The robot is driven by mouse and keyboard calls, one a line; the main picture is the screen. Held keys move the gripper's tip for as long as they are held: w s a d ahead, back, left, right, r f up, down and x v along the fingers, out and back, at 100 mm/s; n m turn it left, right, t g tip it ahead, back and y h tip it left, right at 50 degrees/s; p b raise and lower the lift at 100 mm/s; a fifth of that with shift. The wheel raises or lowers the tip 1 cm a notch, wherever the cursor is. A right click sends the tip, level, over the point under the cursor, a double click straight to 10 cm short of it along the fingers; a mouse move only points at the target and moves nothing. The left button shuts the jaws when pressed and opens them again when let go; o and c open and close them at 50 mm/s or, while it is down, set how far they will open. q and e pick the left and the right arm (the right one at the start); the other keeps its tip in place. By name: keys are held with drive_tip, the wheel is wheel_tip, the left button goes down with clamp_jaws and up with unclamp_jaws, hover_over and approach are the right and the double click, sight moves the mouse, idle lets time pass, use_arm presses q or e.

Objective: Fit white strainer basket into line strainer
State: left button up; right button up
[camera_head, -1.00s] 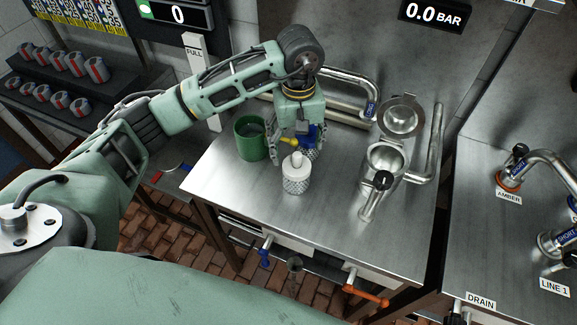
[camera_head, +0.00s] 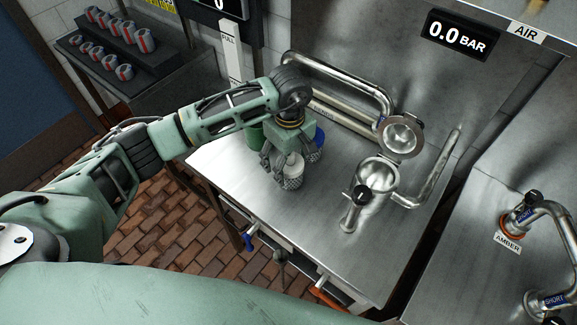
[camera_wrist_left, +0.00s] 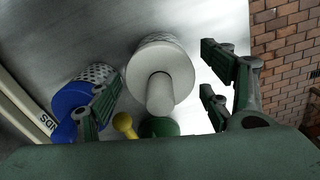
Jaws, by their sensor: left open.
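The white strainer basket (camera_head: 293,169) stands upright on the steel bench, with a white top and knob over a mesh body. It also shows in the left wrist view (camera_wrist_left: 162,68), its knob pointing toward the camera. My left gripper (camera_head: 278,170) is open, its fingers reaching down around the white basket; in the left wrist view they lie on either side of it, apart from it. The line strainer (camera_head: 377,177) is an open steel cup to the right on the bench, its round lid (camera_head: 401,135) swung up behind it. My right gripper is out of view.
A blue-topped mesh basket (camera_head: 318,142) stands close behind the white one; it shows in the left wrist view (camera_wrist_left: 72,98). A green container (camera_head: 256,138) is partly hidden behind my gripper. Pipes run along the back. The bench front is clear.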

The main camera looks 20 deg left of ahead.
sight(291, 168)
use_arm(q)
drive_tip(key=f, duration=0.2)
drive_tip(key=f+p, duration=0.1)
drive_tip(key=shift+d, duration=0.25)
drive_tip(key=shift+f, duration=0.15)
drive_tip(key=c, duration=1.3)
drive_tip(key=shift+c, duration=1)
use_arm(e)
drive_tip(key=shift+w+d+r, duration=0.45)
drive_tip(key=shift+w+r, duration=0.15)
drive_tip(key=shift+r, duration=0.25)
